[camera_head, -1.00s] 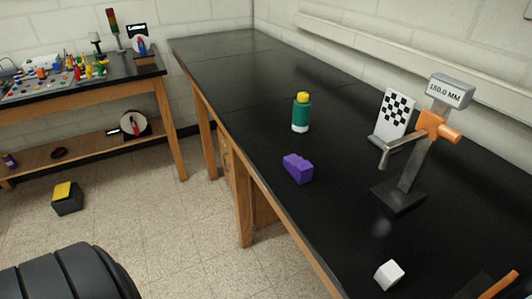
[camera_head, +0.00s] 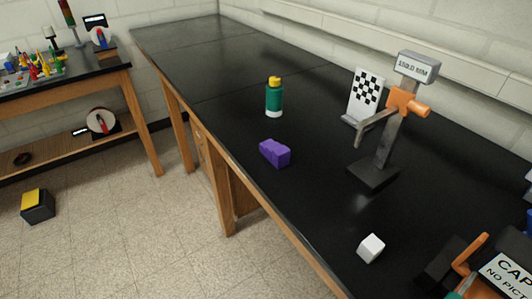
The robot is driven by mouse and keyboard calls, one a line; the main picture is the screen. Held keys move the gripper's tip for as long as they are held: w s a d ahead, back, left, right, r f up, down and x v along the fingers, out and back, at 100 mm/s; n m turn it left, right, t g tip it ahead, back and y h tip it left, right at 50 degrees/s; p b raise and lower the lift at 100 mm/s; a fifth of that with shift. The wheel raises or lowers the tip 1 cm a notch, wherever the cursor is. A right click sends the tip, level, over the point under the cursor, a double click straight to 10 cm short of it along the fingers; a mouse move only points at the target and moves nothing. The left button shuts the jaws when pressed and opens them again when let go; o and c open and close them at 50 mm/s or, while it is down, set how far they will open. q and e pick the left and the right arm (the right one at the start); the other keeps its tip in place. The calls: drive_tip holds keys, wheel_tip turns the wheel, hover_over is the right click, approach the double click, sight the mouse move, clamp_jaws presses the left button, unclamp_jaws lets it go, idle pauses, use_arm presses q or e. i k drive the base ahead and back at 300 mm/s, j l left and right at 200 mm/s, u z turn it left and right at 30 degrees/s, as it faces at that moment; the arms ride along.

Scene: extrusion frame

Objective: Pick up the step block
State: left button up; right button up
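A purple block (camera_head: 275,153) with an uneven, stepped top lies on the black bench top (camera_head: 215,105), close to its front edge. It is the only step-shaped block I can make out. Nothing touches it. Neither of my grippers is in view, so I cannot see their state or their distance from the block.
A green bottle with a yellow cap (camera_head: 274,97) stands behind the block. A measuring stand (camera_head: 385,130) with an orange clamp and a checkered board (camera_head: 366,94) are to the right. A white cube (camera_head: 371,248) lies nearer. A cluttered side table (camera_head: 65,90) stands left.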

sight(278, 155)
drive_tip(key=i+j+z, duration=0.25)
drive_tip(key=j+z, duration=0.2)
drive_tip(key=j, duration=0.2)
drive_tip(key=i+j+z, duration=0.1)
drive_tip(key=j+z, duration=0.3)
drive_tip(key=j, duration=0.3)
drive_tip(key=j+z, duration=0.45)
drive_tip(key=j, duration=0.3)
